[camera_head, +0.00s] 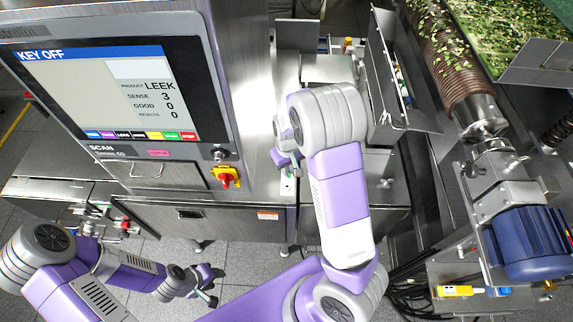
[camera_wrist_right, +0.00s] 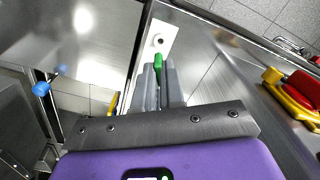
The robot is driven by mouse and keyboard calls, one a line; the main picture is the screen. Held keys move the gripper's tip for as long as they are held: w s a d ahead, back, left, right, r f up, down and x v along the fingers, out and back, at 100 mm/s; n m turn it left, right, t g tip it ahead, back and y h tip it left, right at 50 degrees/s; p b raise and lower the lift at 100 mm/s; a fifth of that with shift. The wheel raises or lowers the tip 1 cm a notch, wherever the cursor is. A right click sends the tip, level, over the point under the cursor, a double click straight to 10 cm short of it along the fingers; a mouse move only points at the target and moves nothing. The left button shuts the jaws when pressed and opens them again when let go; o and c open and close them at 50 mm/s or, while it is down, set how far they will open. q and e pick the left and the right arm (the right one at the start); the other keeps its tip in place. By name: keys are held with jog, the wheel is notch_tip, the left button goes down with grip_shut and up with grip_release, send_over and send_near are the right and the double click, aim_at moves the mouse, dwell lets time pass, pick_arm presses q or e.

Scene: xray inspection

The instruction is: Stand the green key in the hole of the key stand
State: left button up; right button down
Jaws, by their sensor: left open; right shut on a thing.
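The green key (camera_wrist_right: 158,62) is held upright-looking in the wrist view, between the grey fingers of my right gripper (camera_wrist_right: 158,80), which is shut on it. The key stand (camera_wrist_right: 168,34) is a pale plate with a round dark-centred hole, just beyond the key's tip in that view. I cannot tell whether the tip touches the stand. In the head view, my right gripper (camera_head: 287,162) is over the narrow ledge right of the screen cabinet, and the arm partly covers it. My left gripper (camera_head: 210,287) is open and empty, low over the floor.
The screen (camera_head: 105,95) reads KEY OFF. A red and yellow switch (camera_head: 227,177) sticks out from the cabinet beside the ledge; it also shows in the wrist view (camera_wrist_right: 292,92). A metal chute (camera_head: 395,70) stands close to the right of my right arm.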

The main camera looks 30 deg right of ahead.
jog(key=shift+w, duration=0.2)
jog(key=shift+s+f+b, duration=0.15)
jog(key=shift+f+b, duration=0.45)
jog(key=shift+b, duration=0.05)
notch_tip(320, 180, down, 3)
jog(key=b, duration=0.2)
jog(key=shift+f+b, duration=0.2)
jog(key=shift+b, duration=0.15)
jog(key=shift+f+b, duration=0.35)
jog(key=shift+f, duration=0.15)
jog(key=shift+f+b, duration=1)
jog(key=shift+f, duration=0.25)
dwell(0.3)
jog(key=c, duration=1.1)
grip_release()
jog(key=shift+c, duration=0.2)
